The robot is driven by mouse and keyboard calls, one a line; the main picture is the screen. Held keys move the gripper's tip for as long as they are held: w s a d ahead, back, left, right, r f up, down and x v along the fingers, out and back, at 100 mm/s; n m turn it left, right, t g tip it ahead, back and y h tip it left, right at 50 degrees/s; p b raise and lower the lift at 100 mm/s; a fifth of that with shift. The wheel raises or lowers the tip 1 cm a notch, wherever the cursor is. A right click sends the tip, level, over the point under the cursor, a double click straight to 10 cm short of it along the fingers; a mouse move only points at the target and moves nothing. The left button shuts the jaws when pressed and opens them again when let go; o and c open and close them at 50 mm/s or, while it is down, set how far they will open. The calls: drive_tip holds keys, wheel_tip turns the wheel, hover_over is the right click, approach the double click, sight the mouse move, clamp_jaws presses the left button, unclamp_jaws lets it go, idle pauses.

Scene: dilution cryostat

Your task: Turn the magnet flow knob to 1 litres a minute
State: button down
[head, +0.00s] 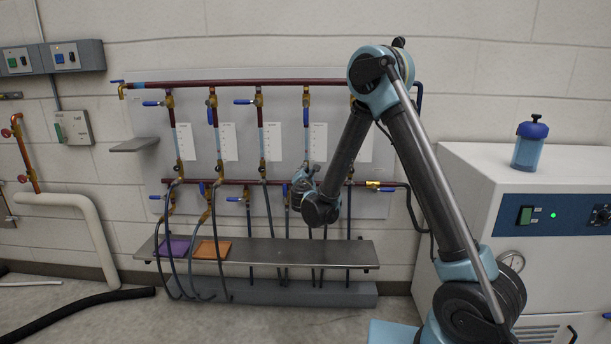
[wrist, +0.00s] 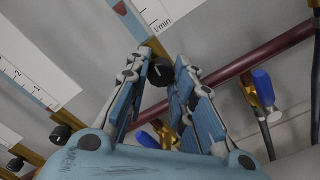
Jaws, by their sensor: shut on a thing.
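My gripper (wrist: 162,68) is shut on a small black flow knob (wrist: 160,74), one finger on each side. A white mark shows on the knob's face. Above it, in the wrist view, is part of a flow meter scale (wrist: 160,14) lettered l/min, with a red pointed mark (wrist: 120,8) in its tube. In the head view my gripper (head: 303,180) is at the foot of the fourth meter (head: 318,142) from the left. The knob is hidden there. No name is legible, so I cannot tell which meter is the magnet's.
Another black knob (wrist: 60,135) sits under the neighbouring meter. A blue-handled valve (wrist: 262,84) is right of my fingers, with the dark red pipe (wrist: 265,55) behind. A metal shelf (head: 300,254) runs below the panel. A white cabinet (head: 465,190) stands at the right.

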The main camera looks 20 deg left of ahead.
drive_tip(key=shift+d, duration=0.15)
drive_tip(key=c, duration=1.4)
unclamp_jaws()
drive_tip(key=shift+o, duration=0.2)
drive_tip(key=v, duration=1.2)
drive_tip(key=shift+f, duration=0.15)
